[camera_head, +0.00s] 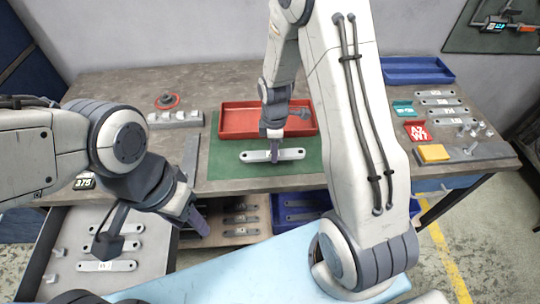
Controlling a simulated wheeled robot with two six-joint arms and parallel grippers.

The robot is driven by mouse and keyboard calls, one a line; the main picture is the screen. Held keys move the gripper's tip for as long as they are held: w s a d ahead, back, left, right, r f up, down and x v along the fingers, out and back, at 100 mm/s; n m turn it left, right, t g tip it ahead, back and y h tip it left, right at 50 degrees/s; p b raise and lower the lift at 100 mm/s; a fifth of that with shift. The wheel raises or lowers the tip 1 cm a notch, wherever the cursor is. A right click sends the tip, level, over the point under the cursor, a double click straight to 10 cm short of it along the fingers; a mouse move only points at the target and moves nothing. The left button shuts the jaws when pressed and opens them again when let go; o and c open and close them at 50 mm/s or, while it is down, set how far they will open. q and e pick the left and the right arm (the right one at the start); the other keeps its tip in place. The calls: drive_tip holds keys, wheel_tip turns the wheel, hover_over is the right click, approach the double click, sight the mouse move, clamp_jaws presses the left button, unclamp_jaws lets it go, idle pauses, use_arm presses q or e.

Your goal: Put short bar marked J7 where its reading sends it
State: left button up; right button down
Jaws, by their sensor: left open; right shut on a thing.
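A pale metal bar with a hole at each end (290,155) lies on or just above the green mat (230,168). My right gripper (274,155) points down and is shut on the middle of this bar. The gripper covers part of the bar, and I cannot read a J7 mark on it. My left gripper (199,222) is open, low at the left, near the right side of an open drawer (60,230). A small display (84,182) at the table's left front appears to read 375.
A red tray (240,131) stands behind the bar, and a blue tray (428,80) at the back right. Labelled bars (440,101), a red sign (417,131) and a yellow block (433,153) are right. The drawer holds several bars (107,266); a blue bin (289,215) sits below.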

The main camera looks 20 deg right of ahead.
sight(270, 153)
drive_tip(key=shift+w+a+f, duration=0.25)
drive_tip(key=shift+a+f, duration=0.2)
drive_tip(key=shift+a, duration=0.05)
wheel_tip(270, 153, down, 3)
drive_tip(key=shift+f+p, duration=0.15)
drive_tip(key=shift+p, duration=0.4)
drive_tip(key=shift+f, duration=0.25)
drive_tip(key=shift+f, duration=0.15)
drive_tip(key=c, duration=0.5)
unclamp_jaws()
